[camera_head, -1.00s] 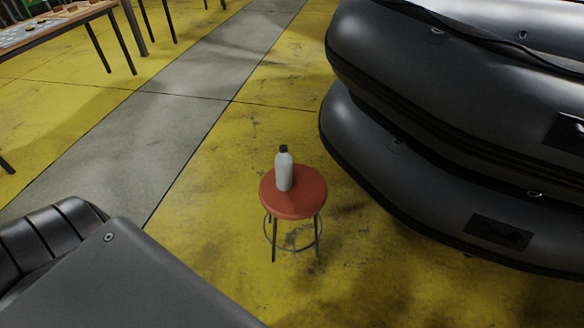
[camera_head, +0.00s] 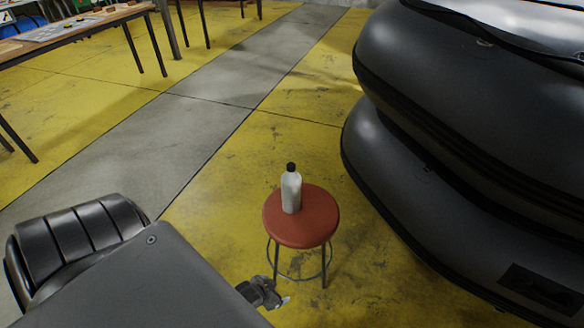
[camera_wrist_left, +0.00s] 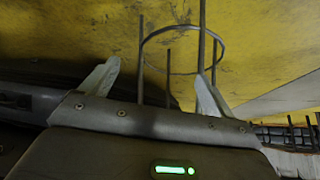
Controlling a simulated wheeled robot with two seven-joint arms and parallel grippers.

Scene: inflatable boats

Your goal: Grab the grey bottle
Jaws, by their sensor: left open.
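The grey bottle (camera_head: 291,190) has a black cap and stands upright on the round red seat of a stool (camera_head: 318,225). My left gripper (camera_head: 276,296) shows in the head view in front of the stool, lower than the seat and apart from the bottle. In the left wrist view the two pale fingers of this gripper (camera_wrist_left: 157,72) are spread with nothing held between them. The stool's legs and metal ring (camera_wrist_left: 147,50) show beyond the fingers there. The bottle is not in the left wrist view. My right gripper is not in view.
Large black inflatable boats (camera_head: 440,185) are stacked close on the right of the stool. A long table (camera_head: 75,33) with small items stands at the upper left. The yellow floor and grey strip (camera_head: 150,140) left of the stool are clear.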

